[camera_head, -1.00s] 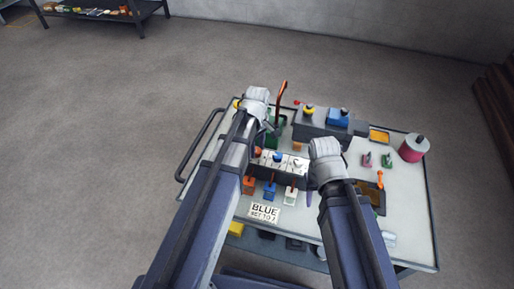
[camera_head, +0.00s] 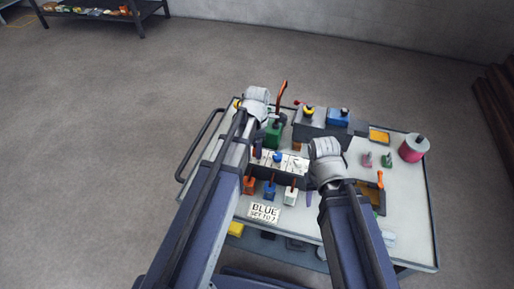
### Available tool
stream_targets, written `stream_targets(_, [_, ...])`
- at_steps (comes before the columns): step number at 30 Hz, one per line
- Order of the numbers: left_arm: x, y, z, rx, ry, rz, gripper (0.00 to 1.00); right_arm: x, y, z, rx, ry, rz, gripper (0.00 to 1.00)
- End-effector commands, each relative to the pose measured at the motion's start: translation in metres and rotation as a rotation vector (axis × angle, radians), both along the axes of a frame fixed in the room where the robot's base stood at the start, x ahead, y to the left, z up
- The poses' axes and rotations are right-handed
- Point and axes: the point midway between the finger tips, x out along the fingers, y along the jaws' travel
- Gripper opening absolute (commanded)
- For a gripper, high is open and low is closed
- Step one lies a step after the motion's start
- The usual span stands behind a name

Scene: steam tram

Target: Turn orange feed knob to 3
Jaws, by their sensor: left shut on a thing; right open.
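A panel (camera_head: 290,174) on the cart carries a row of knobs on a white face. The blue knob (camera_head: 277,157) and a white knob (camera_head: 298,163) show. The orange feed knob, at the row's left end, is now mostly hidden behind my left gripper (camera_head: 258,148). That gripper reaches down there and is shut, seemingly on the orange knob; the contact is small and partly covered by my arm. The dial numbers are too small to read. My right gripper (camera_head: 326,168) is open at the panel's right end, its fingertips hard to make out.
A green block (camera_head: 273,133) with an orange-red lever (camera_head: 281,95) stands behind the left gripper. A grey box (camera_head: 318,122) is behind the panel. Small orange, blue and white levers stand in front, with a sign (camera_head: 264,213) reading BLUE. A pink spool (camera_head: 414,148) is at right.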

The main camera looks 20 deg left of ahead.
Motion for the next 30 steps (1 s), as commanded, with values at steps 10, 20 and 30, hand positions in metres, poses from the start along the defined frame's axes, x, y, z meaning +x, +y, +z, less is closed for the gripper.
stream_targets(10, [-0.0003,0.0001,-0.0001,0.000,0.000,0.330,0.00,0.0000,0.0000,-0.0001,0.000,0.000,0.000,0.46])
stream_targets(20, [-0.0003,0.0001,-0.0001,0.000,0.000,0.625,0.00,0.0000,0.0000,-0.0001,0.000,0.000,0.000,0.46])
stream_targets(30, [-0.0004,0.0000,-0.0001,0.001,0.000,0.839,0.00,0.0000,0.0000,-0.0001,0.000,0.000,0.000,0.46])
